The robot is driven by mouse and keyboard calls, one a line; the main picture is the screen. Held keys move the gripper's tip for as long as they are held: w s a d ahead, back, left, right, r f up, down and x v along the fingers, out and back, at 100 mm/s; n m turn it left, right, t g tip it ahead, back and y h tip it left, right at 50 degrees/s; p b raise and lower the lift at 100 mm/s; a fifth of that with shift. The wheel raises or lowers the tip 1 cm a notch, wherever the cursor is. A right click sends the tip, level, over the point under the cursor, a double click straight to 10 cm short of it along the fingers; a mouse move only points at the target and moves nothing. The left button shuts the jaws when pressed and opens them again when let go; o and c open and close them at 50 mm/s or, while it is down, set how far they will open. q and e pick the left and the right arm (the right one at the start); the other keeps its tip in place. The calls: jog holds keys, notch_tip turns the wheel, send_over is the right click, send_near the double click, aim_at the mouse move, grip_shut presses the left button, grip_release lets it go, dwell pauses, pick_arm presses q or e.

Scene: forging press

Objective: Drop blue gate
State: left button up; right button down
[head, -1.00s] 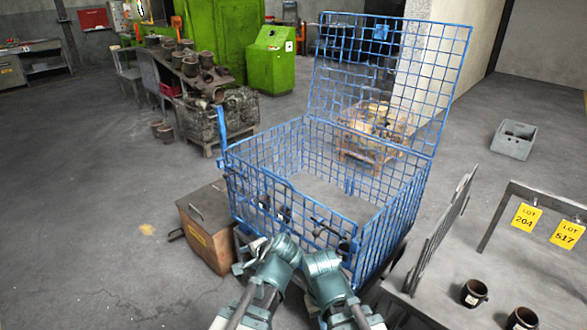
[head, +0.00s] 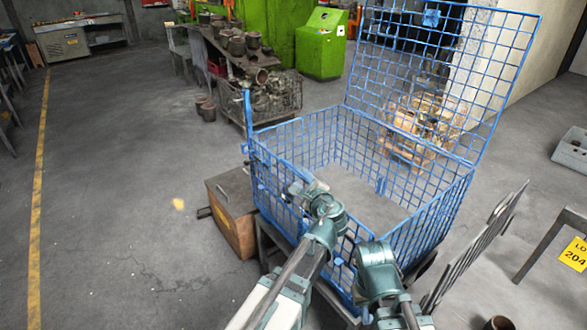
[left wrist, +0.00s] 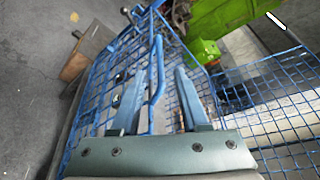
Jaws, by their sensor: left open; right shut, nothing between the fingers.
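A blue wire-mesh cage (head: 285,165) stands in front of me, open at the top. A large blue mesh gate panel (head: 440,75) rises from its far right side, tilted back; it also shows in the left wrist view (left wrist: 270,100). My left gripper (head: 298,187) is open at the cage's near left wall. In the left wrist view my left gripper (left wrist: 156,90) has a blue bar (left wrist: 157,65) with a bent end between its fingers, not gripped. My right gripper (head: 372,258) is low at the cage's near side; its fingers are hidden.
A brown box (head: 232,215) stands left of the cage. A grey rack panel (head: 475,255) is close on the right. Behind are a bench with pots (head: 235,45), a scrap-filled crate (head: 275,98) and a green cabinet (head: 322,45). The floor at left is clear.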

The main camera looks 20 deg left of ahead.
aim_at(292, 166)
pick_arm(q)
jog(key=b+x, duration=0.2)
jog(key=x, duration=0.9)
grip_shut()
dwell(1.2)
